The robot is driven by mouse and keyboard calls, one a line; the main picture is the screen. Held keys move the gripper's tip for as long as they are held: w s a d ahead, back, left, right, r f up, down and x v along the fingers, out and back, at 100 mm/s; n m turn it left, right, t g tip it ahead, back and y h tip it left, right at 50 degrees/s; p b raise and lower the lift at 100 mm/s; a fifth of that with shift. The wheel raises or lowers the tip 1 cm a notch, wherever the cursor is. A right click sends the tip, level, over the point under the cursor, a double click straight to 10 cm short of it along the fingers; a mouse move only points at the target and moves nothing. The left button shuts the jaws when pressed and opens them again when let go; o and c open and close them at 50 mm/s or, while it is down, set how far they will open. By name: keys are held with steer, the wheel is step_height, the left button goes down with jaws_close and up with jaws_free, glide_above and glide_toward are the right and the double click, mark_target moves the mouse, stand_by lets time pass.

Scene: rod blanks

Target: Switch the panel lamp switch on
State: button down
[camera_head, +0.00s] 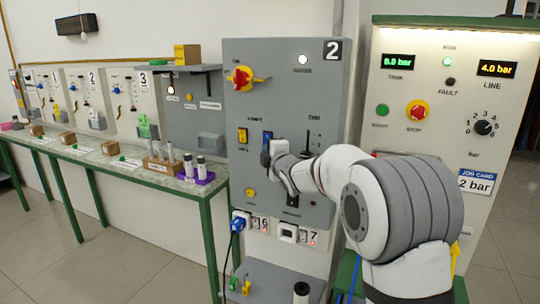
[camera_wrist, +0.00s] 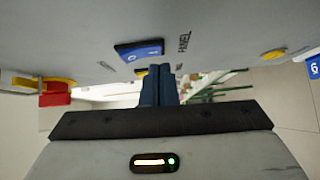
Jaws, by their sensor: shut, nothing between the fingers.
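A blue rocker switch (camera_wrist: 140,49) with white marks sits on the grey panel, beside the lettering PANEL. In the head view the blue switch (camera_head: 267,136) is partly behind my gripper (camera_head: 266,157). A yellow rocker switch (camera_head: 242,135) is to its left. My gripper's two dark fingertips (camera_wrist: 158,70) are closed together and empty. They are very close to the blue switch in the wrist view; whether they touch it I cannot tell. The switch's position is not clear. The grey panel (camera_head: 290,90) carries the number 2 and a bright white lamp (camera_head: 303,59) at the top.
A red and yellow rotary knob (camera_head: 242,78) is above the switches; it also shows in the wrist view (camera_wrist: 55,92). A slotted lever (camera_head: 307,143) is right of my gripper. A blue plug (camera_head: 238,223) sits below. A gauge panel (camera_head: 460,100) stands at right.

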steer(key=s+a+f+b+v, duration=0.1)
steer(key=b+v, duration=0.3)
steer(key=v, duration=0.7)
steer(key=shift+s+a+f+b, duration=0.2)
steer(key=shift+s+f+b, duration=0.1)
steer(key=shift+f, duration=0.05)
steer(key=s+d+f+m+g+h+p, duration=0.1)
steer(key=s+d+f+m+g+h, duration=0.25)
steer(key=s+d+m, duration=0.35)
steer(key=s+d+f+m+g+h+p, duration=0.2)
steer(key=s+d+f+m+g+h, duration=0.1)
steer(key=s+d+f+m, duration=0.35)
steer(key=s+d+f+m+g, duration=0.1)
steer(key=s+f+m+g, duration=0.1)
steer(key=s, duration=0.5)
steer(key=s+d+f+m+g+p, duration=0.1)
steer(key=s+d+f+m+g, duration=0.1)
steer(key=s+m, duration=0.2)
steer(key=s+d+f+m+g, duration=0.2)
steer(key=s+m+g, duration=0.1)
steer(key=s, duration=0.7)
steer(key=shift+s+h, duration=0.35)
steer(key=shift+h, duration=0.1)
steer(key=shift+d, duration=0.1)
